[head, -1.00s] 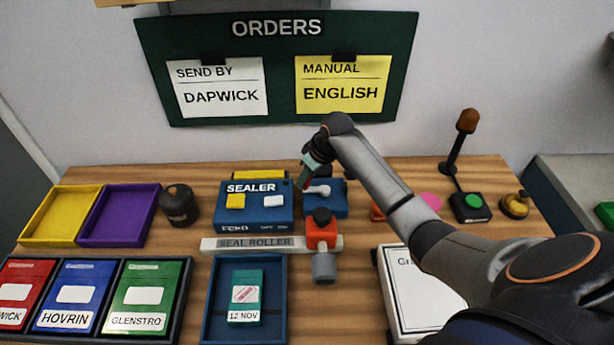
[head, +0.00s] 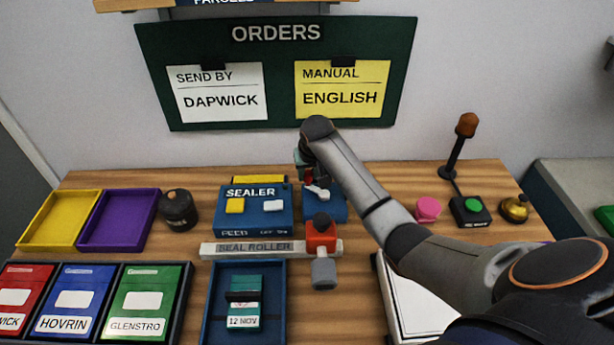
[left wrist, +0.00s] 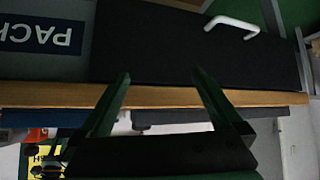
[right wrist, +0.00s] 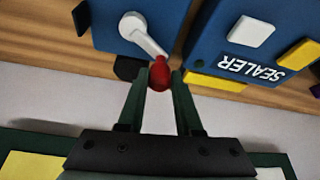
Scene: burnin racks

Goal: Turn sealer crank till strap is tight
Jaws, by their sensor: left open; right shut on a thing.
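The blue sealer (head: 255,212) stands mid-table. At its right is a blue crank unit (head: 330,212) with a pale crank arm (head: 318,193). My right gripper (head: 306,174) is over the crank unit. In the right wrist view, its fingers (right wrist: 160,84) are shut on the crank's red knob (right wrist: 160,74), and the crank arm (right wrist: 144,34) runs from it to its pivot. A teal box marked 12 NOV (head: 243,321) lies in a blue tray (head: 212,310), with a dark green band (head: 244,296) across it. My left gripper (left wrist: 160,85) is open and empty, away from the sealer.
A seal roller bar (head: 222,250) with a red-orange block (head: 321,236) lies in front of the sealer. Yellow (head: 30,240) and purple (head: 95,240) trays and a dark canister (head: 174,207) stand left. A green button (head: 473,205) and bell (head: 515,209) stand right.

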